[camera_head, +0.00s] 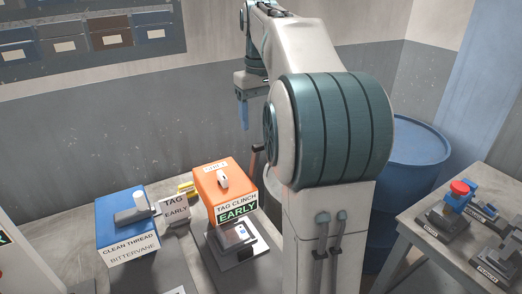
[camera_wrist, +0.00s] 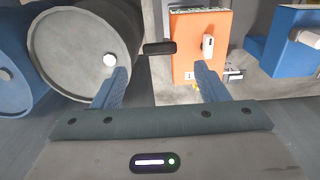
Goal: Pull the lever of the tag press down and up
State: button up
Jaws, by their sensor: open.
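The orange tag press (camera_head: 213,184) stands on the bench, with a white knob on its face and a sign reading TAG CLINCH EARLY. Its lever (camera_head: 256,158) rises at its right side and is partly hidden by my arm in the head view. In the wrist view, a dark bar that looks like the lever's grip (camera_wrist: 160,47) lies beside the orange press (camera_wrist: 185,65), beyond my fingertips and roughly between them. My gripper (camera_head: 243,112) is open and empty, above and behind the press. It also shows in the wrist view (camera_wrist: 162,80). No contact with the lever is visible.
A blue box (camera_head: 125,218) labelled CLEAN THREAD stands left of the press. A small TAG EARLY sign (camera_head: 175,210) sits between them. A blue drum (camera_head: 415,155) stands right, and a grey drum (camera_wrist: 85,45) shows near the left finger. A side table (camera_head: 425,240) holds several small devices.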

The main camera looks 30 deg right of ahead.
aim_at(261, 143)
notch_tip(261, 143, down, 10)
jog(key=shift+r, duration=0.1)
dwell(0.4)
